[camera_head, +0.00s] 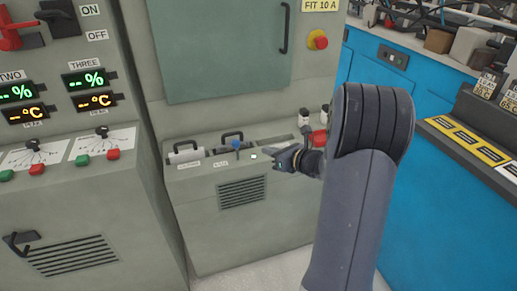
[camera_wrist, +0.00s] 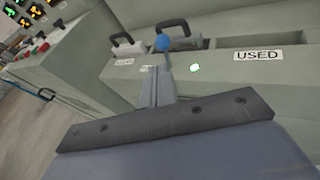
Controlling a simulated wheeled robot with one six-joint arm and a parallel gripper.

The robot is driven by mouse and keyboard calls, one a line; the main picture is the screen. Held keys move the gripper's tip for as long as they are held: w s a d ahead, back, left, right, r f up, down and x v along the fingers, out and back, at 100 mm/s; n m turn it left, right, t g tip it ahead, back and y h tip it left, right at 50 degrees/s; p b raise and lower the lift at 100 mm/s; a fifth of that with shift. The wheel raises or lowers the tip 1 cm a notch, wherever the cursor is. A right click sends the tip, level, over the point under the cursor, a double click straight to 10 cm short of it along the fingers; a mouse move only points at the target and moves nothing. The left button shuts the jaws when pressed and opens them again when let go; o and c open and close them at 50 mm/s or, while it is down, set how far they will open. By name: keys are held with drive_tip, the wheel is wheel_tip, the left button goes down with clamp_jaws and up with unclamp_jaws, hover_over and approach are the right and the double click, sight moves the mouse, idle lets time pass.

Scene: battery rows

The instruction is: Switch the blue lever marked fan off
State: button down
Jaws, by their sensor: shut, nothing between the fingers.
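A blue ball-tipped lever (camera_head: 237,145) stands on the front ledge of the grey cabinet, beside a lit green lamp (camera_head: 254,157). In the wrist view the blue knob (camera_wrist: 162,43) sits atop a thin stem, just beyond my fingertips, with the green lamp (camera_wrist: 195,68) to its right. No fan marking is readable. My gripper (camera_head: 270,153) is shut and empty, reaching in from the right, close to the lever and the lamp. In the wrist view my closed fingers (camera_wrist: 155,88) point toward the lever; they partly hide its base, so contact cannot be told.
Black-handled cases (camera_head: 186,152) sit in slots behind the lever. A label reading USED (camera_wrist: 258,55) is on the ledge. A red-and-yellow stop button (camera_head: 318,40) is above right. A panel with small levers and red and green buttons (camera_head: 37,168) stands left; a blue bench (camera_head: 430,75) is right.

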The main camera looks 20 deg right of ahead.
drive_tip(key=shift+v, duration=1.05)
drive_tip(key=shift+w, duration=0.15)
drive_tip(key=b, duration=0.2)
approach(237, 150)
drive_tip(key=w+a+r, duration=0.1)
drive_tip(key=w, duration=0.2)
drive_tip(key=t+b, duration=0.1)
drive_tip(key=b, duration=0.2)
drive_tip(key=f+n+t+y+b, duration=0.1)
drive_tip(key=b, duration=0.3)
drive_tip(key=a+f+n+t+b, duration=0.1)
drive_tip(key=t+b, duration=0.1)
drive_tip(key=b, duration=0.2)
drive_tip(key=shift+s+a+f, duration=0.1)
drive_tip(key=shift+s+f, duration=0.1)
drive_tip(key=shift+s, duration=0.2)
drive_tip(key=shift+s+r+y, duration=0.1)
drive_tip(key=shift+y, duration=0.3)
drive_tip(key=shift+r, duration=0.15)
